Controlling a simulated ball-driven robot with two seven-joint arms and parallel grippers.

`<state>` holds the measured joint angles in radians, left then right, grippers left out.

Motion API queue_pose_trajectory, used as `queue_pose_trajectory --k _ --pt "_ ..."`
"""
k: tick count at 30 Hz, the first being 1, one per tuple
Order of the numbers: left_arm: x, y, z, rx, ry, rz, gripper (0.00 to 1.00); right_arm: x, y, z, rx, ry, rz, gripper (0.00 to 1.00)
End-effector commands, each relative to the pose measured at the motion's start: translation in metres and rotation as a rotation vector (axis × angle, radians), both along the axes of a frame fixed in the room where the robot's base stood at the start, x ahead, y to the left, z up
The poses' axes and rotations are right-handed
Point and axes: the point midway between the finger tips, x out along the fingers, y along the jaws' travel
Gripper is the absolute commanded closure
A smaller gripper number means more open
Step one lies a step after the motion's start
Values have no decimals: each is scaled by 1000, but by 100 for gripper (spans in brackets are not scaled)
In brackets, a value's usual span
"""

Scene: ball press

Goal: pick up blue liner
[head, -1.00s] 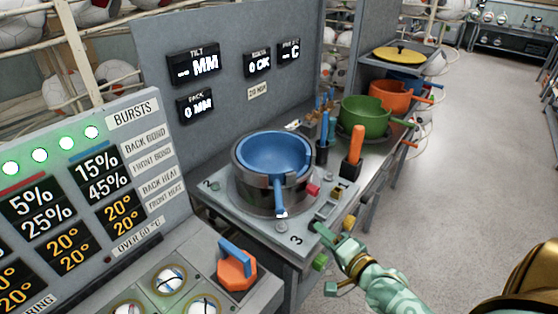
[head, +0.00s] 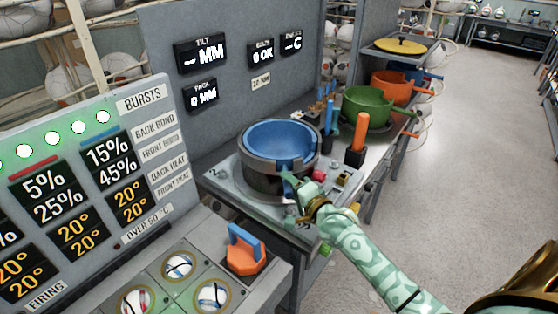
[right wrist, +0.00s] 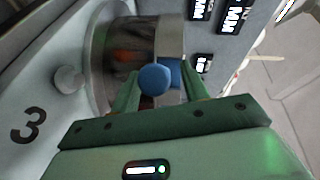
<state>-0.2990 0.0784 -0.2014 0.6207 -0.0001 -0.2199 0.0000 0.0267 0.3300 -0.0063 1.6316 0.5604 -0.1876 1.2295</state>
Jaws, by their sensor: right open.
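The blue liner (head: 275,140) is a round blue bowl seated inside a dark metal ring pot on the grey press bench. Its blue handle knob (right wrist: 155,80) shows in the right wrist view between my green fingers. My right gripper (head: 290,184) is at the front of the pot, by the liner's handle. It is open, with a finger on each side of the handle (right wrist: 154,92). The gripper hides most of the handle in the head view. Whether the fingers touch it I cannot tell. My left gripper is not in view.
Green (head: 366,108) and orange (head: 390,86) bowls stand behind, to the right. An orange-handled tool (head: 358,136) stands upright near the pot. An orange block with a blue handle (head: 246,252) lies in front. A grey panel with displays (head: 225,50) rises behind.

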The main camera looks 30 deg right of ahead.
Motion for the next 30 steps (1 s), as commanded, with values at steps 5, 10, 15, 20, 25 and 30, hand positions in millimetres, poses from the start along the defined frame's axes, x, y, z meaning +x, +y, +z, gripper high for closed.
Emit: queue_pose_trajectory --k 5,10,15,20,25,30 --pt "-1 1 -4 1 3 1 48 13 2 -2 0 0 1 55" --pt "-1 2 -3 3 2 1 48 13 1 -2 0 0 1 55" --pt "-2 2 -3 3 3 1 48 13 1 -2 0 0 1 100" --pt "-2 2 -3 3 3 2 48 13 1 -2 0 1 1 100" --pt "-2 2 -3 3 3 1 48 12 1 -2 -1 1 1 100" --pt "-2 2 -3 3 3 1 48 12 1 -2 -1 2 1 100"
